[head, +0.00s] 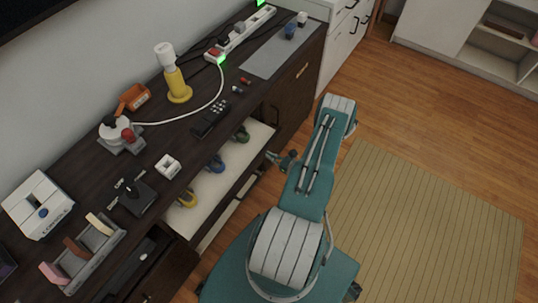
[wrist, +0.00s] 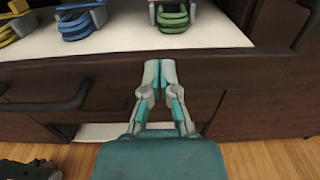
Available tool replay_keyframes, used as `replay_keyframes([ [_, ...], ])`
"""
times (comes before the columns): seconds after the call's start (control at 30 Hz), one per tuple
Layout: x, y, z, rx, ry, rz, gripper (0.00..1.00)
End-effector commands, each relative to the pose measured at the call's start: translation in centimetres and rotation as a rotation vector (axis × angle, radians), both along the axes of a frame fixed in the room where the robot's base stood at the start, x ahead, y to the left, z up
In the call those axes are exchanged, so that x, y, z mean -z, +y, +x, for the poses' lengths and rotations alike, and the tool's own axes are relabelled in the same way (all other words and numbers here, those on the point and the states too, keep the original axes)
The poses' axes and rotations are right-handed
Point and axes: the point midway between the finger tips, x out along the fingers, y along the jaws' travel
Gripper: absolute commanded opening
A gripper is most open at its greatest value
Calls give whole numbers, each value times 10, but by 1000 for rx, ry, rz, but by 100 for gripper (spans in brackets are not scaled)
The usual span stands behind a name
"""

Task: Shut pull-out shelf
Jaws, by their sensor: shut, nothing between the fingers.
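The pull-out shelf has a white top (head: 211,205) and a dark front. In the head view it sticks out from under the dark counter. In the wrist view its white top (wrist: 120,40) lies above its dark front (wrist: 235,67). Yellow (head: 187,198), blue (head: 215,163) and green (head: 242,134) coiled cables sit on it. My gripper (head: 272,156) is at the shelf's outer edge toward its far end. In the wrist view my gripper (wrist: 160,64) is shut and empty, with its tips over the dark front. I cannot tell whether they touch it.
A dark handle (wrist: 50,104) is on the front left of my gripper. A lower white surface (wrist: 100,132) shows beneath. The floor by the rug (head: 430,225) is clear.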

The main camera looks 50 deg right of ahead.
Motion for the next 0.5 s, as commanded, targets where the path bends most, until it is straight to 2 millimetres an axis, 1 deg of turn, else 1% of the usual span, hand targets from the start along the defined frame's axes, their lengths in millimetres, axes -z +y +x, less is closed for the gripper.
replay_keyframes([
  [0.1,0,1,6,0,0,0,0],
  [0.4,-1,1,6,0,0,-1,0],
  [0.5,0,2,11,-2,0,-1,0],
])
